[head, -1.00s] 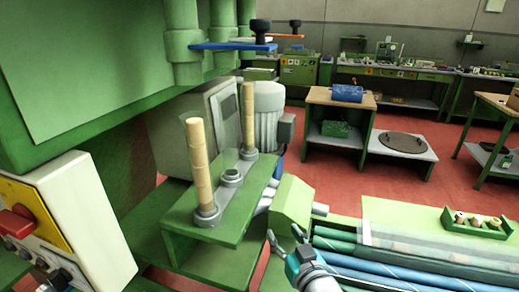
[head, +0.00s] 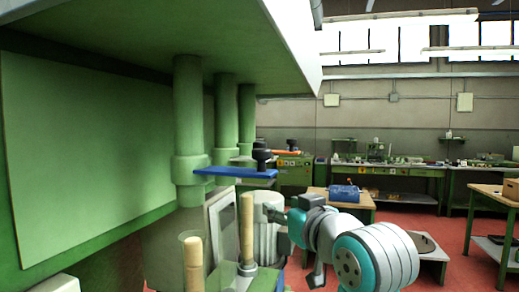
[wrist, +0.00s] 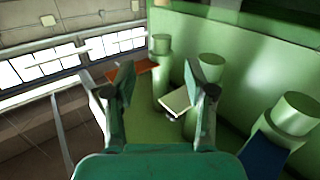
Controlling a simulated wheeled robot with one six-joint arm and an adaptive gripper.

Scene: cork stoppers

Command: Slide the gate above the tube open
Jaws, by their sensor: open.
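Three slide gates sit under green vertical pipes. The blue gate (head: 232,172) with a black knob (head: 262,155) is nearest, a pale gate (wrist: 173,102) is in the middle, and an orange gate (wrist: 132,69) is farthest. Below stand clear tubes; a near cork stack (head: 194,266) and a far cork stack (head: 247,230) show. The middle tube is hard to make out. My gripper (head: 283,214) is open and empty, below and right of the blue gate in the head view. In the wrist view, the pale gate lies beyond the open fingers (wrist: 158,76), apart from them.
A large green machine housing (head: 90,160) fills the left and overhangs the gates. A green pipe (wrist: 290,118) stands close on the right of the wrist view. Workbenches (head: 385,170) stand well back; the space right of the gates is clear apart from my arm.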

